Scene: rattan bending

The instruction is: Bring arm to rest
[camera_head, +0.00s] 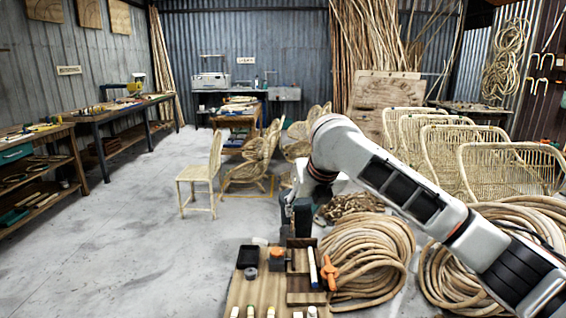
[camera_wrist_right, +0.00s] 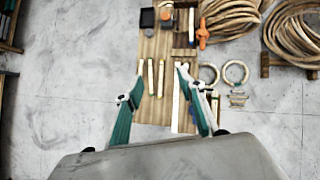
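My right arm reaches in from the right in the head view. Its gripper (camera_head: 298,220) points down above the far end of a wooden workbench top (camera_head: 240,292); its fingertips are hard to make out there. In the right wrist view the gripper (camera_wrist_right: 158,84) has its two green-and-white fingers spread apart. Nothing is held between them. Short pale rattan sticks (camera_wrist_right: 161,78) lie on the bench top beyond and below the fingers, seemingly apart from them. My left gripper is in neither view.
A black container (camera_head: 248,257), an orange-and-grey jar (camera_head: 277,259), a compartment tray (camera_head: 299,298) and an orange clamp (camera_head: 329,271) crowd the bench. Large rattan coils (camera_head: 372,250) lie to its right. A chair (camera_head: 201,178) stands behind. The floor at left (camera_head: 120,240) is clear.

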